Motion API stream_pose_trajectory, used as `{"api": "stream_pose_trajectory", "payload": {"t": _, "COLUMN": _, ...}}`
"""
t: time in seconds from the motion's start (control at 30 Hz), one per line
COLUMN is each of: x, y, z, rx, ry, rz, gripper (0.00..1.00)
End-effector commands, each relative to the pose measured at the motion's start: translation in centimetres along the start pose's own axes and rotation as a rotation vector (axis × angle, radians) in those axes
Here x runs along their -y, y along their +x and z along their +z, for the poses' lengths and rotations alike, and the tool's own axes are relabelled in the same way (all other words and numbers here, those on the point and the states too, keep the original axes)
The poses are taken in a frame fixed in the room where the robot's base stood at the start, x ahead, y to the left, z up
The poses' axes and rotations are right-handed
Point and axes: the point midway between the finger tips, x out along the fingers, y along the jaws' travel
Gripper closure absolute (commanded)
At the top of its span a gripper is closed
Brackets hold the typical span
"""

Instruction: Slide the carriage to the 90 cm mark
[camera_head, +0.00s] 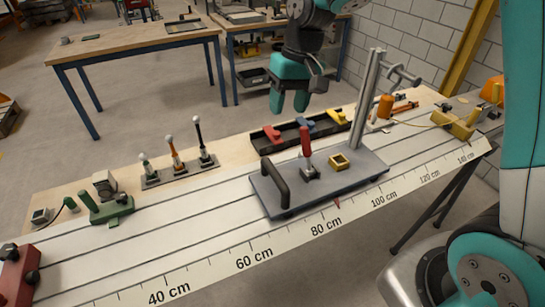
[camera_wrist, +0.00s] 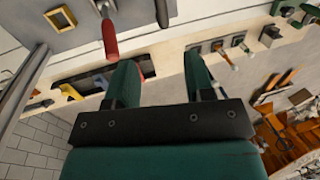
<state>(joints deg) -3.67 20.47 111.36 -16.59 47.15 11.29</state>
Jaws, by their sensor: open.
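The carriage (camera_head: 345,176) is a grey plate on the grooved bench. It bears a black bow handle (camera_head: 275,184) at its left end, a red-gripped lever (camera_head: 305,143), a yellow square frame (camera_head: 339,162) and a tall grey post (camera_head: 365,100). A small red pointer (camera_head: 337,205) at its front edge stands between the 80 cm (camera_head: 326,228) and 100 cm (camera_head: 384,200) labels. My gripper (camera_head: 289,107) is open and empty, above and behind the carriage. In the wrist view, the red lever (camera_wrist: 110,40) and part of the black handle (camera_wrist: 162,12) show beyond my open fingers (camera_wrist: 160,72).
A black tray (camera_head: 262,143) with red, blue and yellow pieces lies behind the carriage. Toggle levers (camera_head: 174,158) and a green clamp (camera_head: 107,207) stand to the left. A yellow block (camera_head: 453,124) is at the right end. The bench strip just left of the carriage is clear.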

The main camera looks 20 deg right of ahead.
Motion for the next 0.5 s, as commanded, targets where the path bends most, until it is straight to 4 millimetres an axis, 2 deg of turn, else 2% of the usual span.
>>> {"api": "stream_pose_trajectory", "payload": {"t": 0.17, "x": 0.1, "y": 2.3, "z": 0.1, "rx": 0.006, "ry": -0.002, "rz": -0.004, "gripper": 0.52}}
{"api": "stream_pose_trajectory", "payload": {"t": 0.5, "x": 0.1, "y": 10.0, "z": 0.1, "rx": 0.008, "ry": -0.001, "rz": -0.001, "gripper": 0.52}}
